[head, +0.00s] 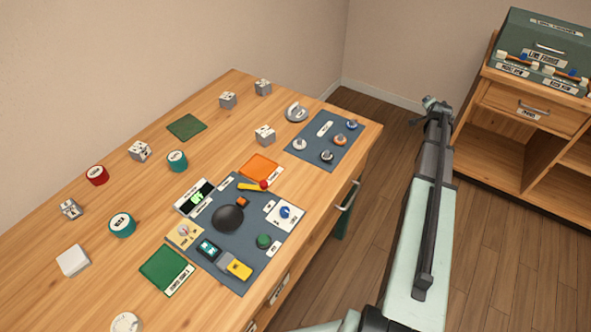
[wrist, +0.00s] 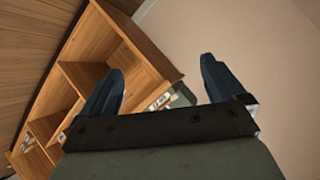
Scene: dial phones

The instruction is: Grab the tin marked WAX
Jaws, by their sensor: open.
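Three small round tins with white labels stand on the wooden desk in the head view: a larger teal tin (head: 122,226) at the left, a smaller teal tin (head: 177,162) farther back, and a red tin (head: 97,176) at the far left. Their lettering is too small to read surely, so I cannot tell which is marked WAX. My gripper (head: 437,104) is right of the desk, over the floor, far from all three tins. In the wrist view my gripper (wrist: 163,70) has its two dark blue fingers spread with nothing between them. No tin shows there.
A blue-grey panel (head: 240,262) with knobs and switches lies mid-desk; a smaller knob panel (head: 318,159) is at its right end. Several small blocks (head: 265,134) and flat mats (head: 187,127) are scattered around. A wooden shelf unit (head: 520,142) bearing a green box (head: 545,35) stands right.

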